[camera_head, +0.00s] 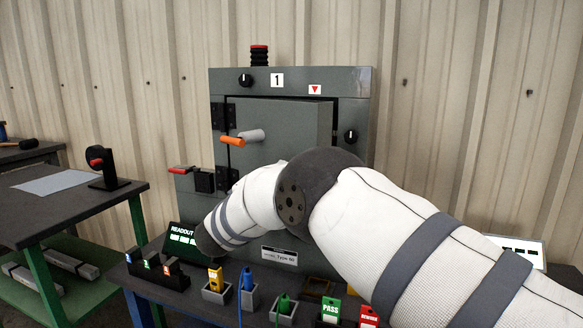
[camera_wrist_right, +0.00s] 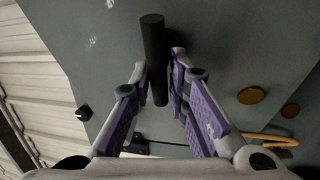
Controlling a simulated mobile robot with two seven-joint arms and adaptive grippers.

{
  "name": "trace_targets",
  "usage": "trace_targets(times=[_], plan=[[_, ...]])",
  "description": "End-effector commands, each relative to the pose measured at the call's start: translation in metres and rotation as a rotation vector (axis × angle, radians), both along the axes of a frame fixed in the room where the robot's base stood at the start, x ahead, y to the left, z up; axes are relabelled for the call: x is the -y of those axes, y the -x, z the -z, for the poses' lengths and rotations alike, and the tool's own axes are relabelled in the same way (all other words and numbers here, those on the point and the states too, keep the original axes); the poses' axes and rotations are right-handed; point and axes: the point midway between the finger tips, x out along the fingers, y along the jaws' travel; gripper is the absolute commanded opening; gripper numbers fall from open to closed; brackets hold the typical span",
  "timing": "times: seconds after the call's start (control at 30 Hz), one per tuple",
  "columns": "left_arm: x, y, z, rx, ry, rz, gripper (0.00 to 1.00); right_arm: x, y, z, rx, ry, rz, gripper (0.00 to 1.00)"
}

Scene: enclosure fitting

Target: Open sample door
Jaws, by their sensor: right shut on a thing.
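The grey enclosure (camera_head: 290,77) stands on the bench, marked with a "1" label. Its grey door (camera_head: 285,115) has black hinges on the left; its right side edge shows beside a dark gap, so it looks slightly ajar. A grey and orange lever (camera_head: 245,137) sticks out from the front. My right arm crosses the lower front and hides the door's lower right. My right gripper (camera_wrist_right: 158,75) shows in the right wrist view, its purple-padded fingers shut on a dark bar handle (camera_wrist_right: 152,33) in front of a grey panel. My left gripper is not in view.
Coloured connectors in sockets (camera_head: 216,288), a readout (camera_head: 184,237) and PASS and REWORK tags (camera_head: 331,308) line the bench front under my arm. A side table (camera_head: 70,205) stands at the left. A corrugated wall is close behind.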

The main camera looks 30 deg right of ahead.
Motion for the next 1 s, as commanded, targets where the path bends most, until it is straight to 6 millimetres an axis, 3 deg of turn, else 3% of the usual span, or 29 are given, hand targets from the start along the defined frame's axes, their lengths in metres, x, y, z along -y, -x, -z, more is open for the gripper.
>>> trace_targets(times=[0.03, 0.2, 0.47, 0.5, 0.53, 0.87, 1.0], plan=[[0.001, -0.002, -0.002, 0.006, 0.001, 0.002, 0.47, -0.009, 0.0, -0.016, 0.025, 0.017, -0.008, 0.0], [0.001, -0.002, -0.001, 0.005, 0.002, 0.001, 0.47, -0.02, 0.002, -0.015, 0.025, 0.017, -0.01, 0.0], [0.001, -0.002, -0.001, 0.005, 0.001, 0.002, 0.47, -0.021, 0.001, -0.015, 0.024, 0.015, -0.012, 0.0], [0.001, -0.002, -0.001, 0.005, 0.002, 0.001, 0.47, -0.021, 0.001, -0.015, 0.024, 0.015, -0.012, 0.24], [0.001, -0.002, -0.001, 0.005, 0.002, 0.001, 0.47, -0.021, 0.001, -0.015, 0.024, 0.015, -0.012, 0.31], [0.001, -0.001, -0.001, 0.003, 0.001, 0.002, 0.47, -0.019, 0.002, -0.008, 0.013, 0.01, -0.008, 0.33], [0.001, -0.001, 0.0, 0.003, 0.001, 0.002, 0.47, -0.033, 0.01, -0.004, 0.01, 0.011, -0.011, 0.33]])
